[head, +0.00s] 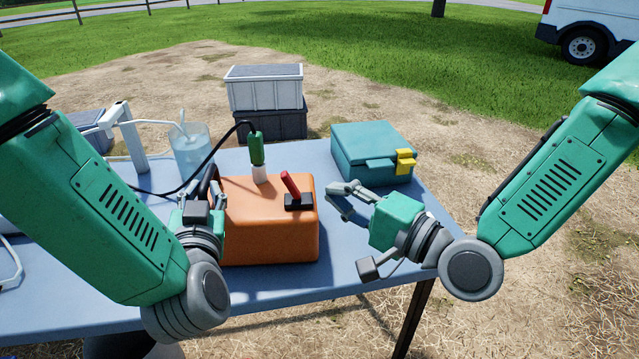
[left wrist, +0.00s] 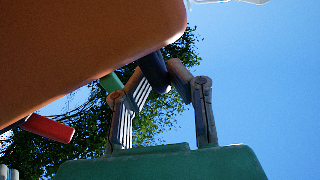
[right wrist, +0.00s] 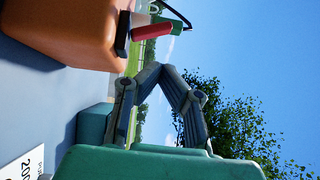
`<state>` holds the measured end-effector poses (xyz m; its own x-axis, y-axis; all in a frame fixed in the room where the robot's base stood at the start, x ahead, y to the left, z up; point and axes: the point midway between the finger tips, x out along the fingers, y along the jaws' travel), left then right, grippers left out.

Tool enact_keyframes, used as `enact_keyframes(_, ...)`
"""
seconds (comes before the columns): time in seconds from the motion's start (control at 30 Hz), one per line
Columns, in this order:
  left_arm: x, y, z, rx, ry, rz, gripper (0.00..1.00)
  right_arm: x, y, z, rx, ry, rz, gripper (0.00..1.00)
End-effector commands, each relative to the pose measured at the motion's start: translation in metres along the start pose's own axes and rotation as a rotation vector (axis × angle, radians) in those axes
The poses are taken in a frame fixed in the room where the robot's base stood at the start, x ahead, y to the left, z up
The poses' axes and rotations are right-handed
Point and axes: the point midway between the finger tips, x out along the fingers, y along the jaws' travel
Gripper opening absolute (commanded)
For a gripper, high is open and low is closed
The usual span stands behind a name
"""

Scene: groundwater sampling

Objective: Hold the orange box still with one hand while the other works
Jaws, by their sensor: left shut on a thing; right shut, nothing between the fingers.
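The orange box (head: 268,228) sits upright on the blue table. On its top are a red lever (head: 290,185) on a black base and a green probe (head: 257,148) with a white lower part and a black cable. My left gripper (head: 203,192) is at the box's left side, shut on its dark handle (head: 209,178); the dark handle (left wrist: 153,72) also shows between the fingers in the left wrist view. My right gripper (head: 338,190) is shut and empty, a little to the right of the box and apart from it. The right wrist view shows its fingertips together near the red lever (right wrist: 151,31).
A teal case (head: 372,150) with yellow latches stands behind my right gripper. A clear water container (head: 190,152) and a white stand (head: 131,140) are at the back left. Stacked crates (head: 264,92) are behind the table (head: 345,275).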

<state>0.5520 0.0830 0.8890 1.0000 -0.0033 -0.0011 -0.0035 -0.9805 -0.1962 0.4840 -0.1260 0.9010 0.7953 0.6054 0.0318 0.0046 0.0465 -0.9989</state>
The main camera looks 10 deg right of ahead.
Motion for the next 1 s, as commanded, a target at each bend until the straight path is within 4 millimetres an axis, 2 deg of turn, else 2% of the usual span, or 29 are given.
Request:
enact_keyframes(0.1,0.001,0.0,-0.001,0.0,0.003,-0.001,0.0,-0.016,0.0,-0.001,0.002,0.002,0.001,0.0)
enact_keyframes(0.2,0.001,-0.001,-0.001,-0.001,0.003,-0.001,0.0,-0.022,0.0,0.0,0.0,0.0,0.0,0.0)
enact_keyframes(0.6,0.001,-0.001,-0.001,-0.001,0.002,-0.002,0.0,-0.024,0.0,0.001,-0.001,-0.001,0.001,0.0)
enact_keyframes(0.63,0.001,-0.001,-0.001,-0.001,0.002,-0.002,0.21,-0.024,0.0,0.001,-0.001,-0.001,0.001,0.0)
enact_keyframes(0.7,0.001,-0.001,-0.001,-0.001,0.002,-0.002,0.39,-0.024,0.0,0.001,-0.001,-0.001,0.001,0.0)
enact_keyframes(1.0,0.0,-0.001,0.0,-0.001,0.0,0.0,0.39,-0.024,0.001,0.0,0.0,-0.001,0.001,0.0)
